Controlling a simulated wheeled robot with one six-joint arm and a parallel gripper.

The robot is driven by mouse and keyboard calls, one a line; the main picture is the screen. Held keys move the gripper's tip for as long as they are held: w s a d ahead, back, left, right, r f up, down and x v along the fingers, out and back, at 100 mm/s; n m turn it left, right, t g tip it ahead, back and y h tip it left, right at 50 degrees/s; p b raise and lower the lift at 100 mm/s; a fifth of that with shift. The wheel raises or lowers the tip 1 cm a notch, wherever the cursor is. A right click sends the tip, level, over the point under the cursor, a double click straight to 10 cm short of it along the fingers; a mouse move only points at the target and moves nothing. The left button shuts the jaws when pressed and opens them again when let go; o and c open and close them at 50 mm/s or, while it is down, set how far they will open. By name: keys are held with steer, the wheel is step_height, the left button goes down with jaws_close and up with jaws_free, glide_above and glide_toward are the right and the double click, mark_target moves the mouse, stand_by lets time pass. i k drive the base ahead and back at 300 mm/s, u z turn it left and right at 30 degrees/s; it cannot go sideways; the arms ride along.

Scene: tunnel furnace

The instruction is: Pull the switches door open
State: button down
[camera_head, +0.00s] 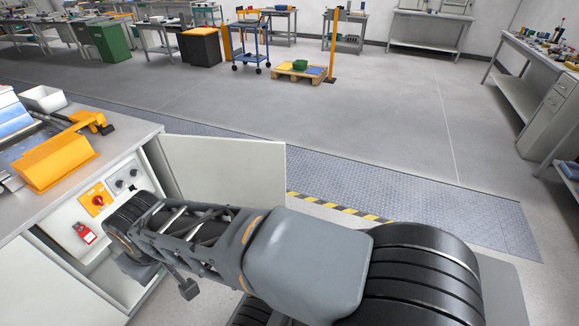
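The switches door (222,168) is a white panel standing open on the right side of the white cabinet, swung outward. The opening shows a red rotary switch on a yellow plate (97,200), a grey control plate with knobs (124,177) and a red tag or lock (85,233). My arm reaches left across the picture, in front of the opening and the door's lower part. My gripper (170,272) is at the arm's left end near the opening, mostly hidden by my own links. Its fingers cannot be made out clearly, and no contact with the door can be seen.
A second white panel (52,290) stands at the lower left of the opening. The cabinet's grey top (130,131) carries a yellow device (55,165). A yellow-black floor stripe (340,208) runs beyond the door. The floor behind it is clear; a workbench (545,95) stands at right.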

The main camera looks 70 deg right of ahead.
mark_target(244, 172)
steer(key=z, duration=2.95)
steer(key=i, duration=3.3)
steer(key=u, duration=4.6)
